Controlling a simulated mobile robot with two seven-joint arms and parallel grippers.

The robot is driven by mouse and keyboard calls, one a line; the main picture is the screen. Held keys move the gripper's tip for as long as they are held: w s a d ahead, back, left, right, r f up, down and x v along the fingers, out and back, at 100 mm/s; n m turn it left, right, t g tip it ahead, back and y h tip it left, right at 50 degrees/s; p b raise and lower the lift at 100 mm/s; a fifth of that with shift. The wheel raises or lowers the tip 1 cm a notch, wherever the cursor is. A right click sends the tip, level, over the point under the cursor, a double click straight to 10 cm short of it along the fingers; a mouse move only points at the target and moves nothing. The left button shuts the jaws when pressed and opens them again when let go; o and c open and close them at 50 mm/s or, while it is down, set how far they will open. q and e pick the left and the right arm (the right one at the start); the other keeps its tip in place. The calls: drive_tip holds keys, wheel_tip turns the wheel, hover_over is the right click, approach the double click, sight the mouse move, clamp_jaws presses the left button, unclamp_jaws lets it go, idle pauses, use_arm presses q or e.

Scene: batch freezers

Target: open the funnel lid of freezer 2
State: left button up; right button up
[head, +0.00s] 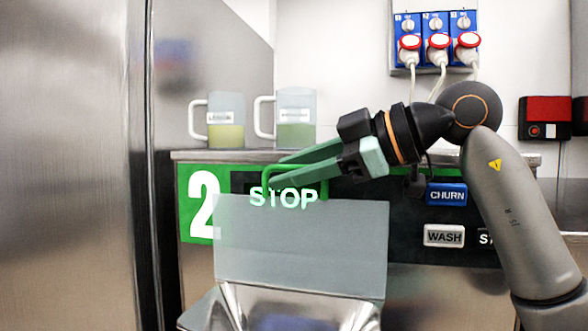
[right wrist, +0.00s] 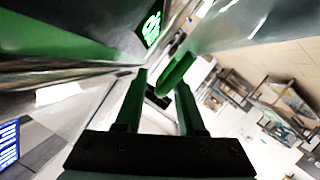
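Freezer 2 bears a green plate with a white 2 (head: 201,205). Its funnel lid (head: 300,245) is a translucent grey panel that stands raised, with the shiny metal funnel (head: 290,308) open below it. A green handle (head: 325,183) rises at the lid's top edge, in front of the STOP label. My right gripper (head: 276,172) is at this handle with its fingers apart. In the right wrist view, the fingers (right wrist: 161,85) are spread and a green bar (right wrist: 177,70) shows just by the tips; I cannot tell whether they touch it. My left gripper is not in view.
Two jugs, one (head: 226,120) yellowish and one (head: 296,119) greenish, stand on the freezer top behind the arm. CHURN (head: 447,195) and WASH (head: 444,236) buttons are on the front panel. A tall steel surface (head: 65,160) fills the left. Plugged sockets (head: 436,30) hang on the wall.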

drive_tip(key=b+v, duration=0.2)
drive_tip(key=v, duration=1)
drive_tip(key=shift+d, duration=0.2)
drive_tip(key=shift+s, duration=0.15)
